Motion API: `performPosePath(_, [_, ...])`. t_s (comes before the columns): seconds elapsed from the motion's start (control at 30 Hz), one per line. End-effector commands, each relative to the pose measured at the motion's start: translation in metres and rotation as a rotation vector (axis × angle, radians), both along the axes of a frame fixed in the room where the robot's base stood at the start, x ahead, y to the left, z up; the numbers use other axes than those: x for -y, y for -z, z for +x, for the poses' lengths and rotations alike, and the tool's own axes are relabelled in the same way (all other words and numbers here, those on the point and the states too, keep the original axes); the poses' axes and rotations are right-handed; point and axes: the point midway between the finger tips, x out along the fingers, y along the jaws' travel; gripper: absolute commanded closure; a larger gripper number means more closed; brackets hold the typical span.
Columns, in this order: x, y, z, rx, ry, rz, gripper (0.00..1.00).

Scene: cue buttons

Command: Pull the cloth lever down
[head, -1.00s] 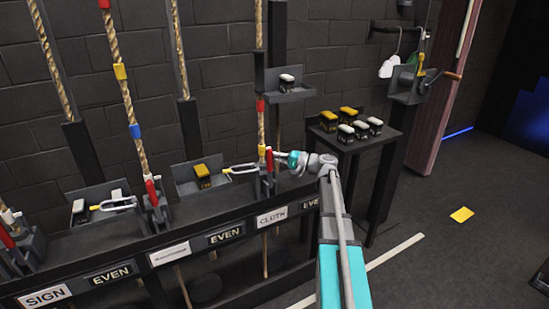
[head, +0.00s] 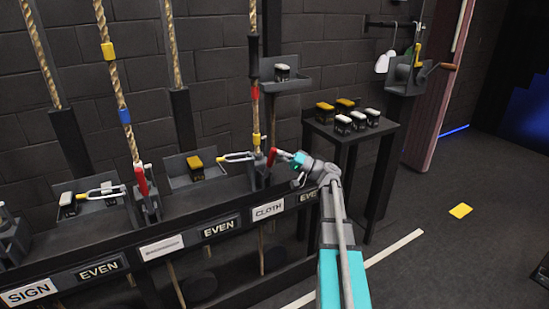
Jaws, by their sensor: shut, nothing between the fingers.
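The lever above the CLOTH label (head: 268,211) has a red handle (head: 273,155) and stands in a grey bracket on the dark rail. The handle leans right, toward my gripper. A rope with a yellow band (head: 256,141) and a red band rises just behind it. My gripper (head: 290,157) is shut and empty, at the right end of the red handle. It appears to touch the handle, but the exact contact is too small to tell.
A yellow-topped block (head: 195,165) sits on a tray left of the lever, with a pronged holder (head: 237,157) between them. Another red lever (head: 141,181) stands farther left. A small dark table (head: 352,134) with several blocks is at the right. The floor beyond is open.

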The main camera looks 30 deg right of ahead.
Motion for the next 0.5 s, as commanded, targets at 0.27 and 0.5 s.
performPosePath(0.27, [0.001, 0.020, -0.023, 0.222, 0.000, 0.009, 1.00])
performPosePath(0.5, [0.001, 0.031, -0.042, 0.296, 0.002, 0.010, 1.00])
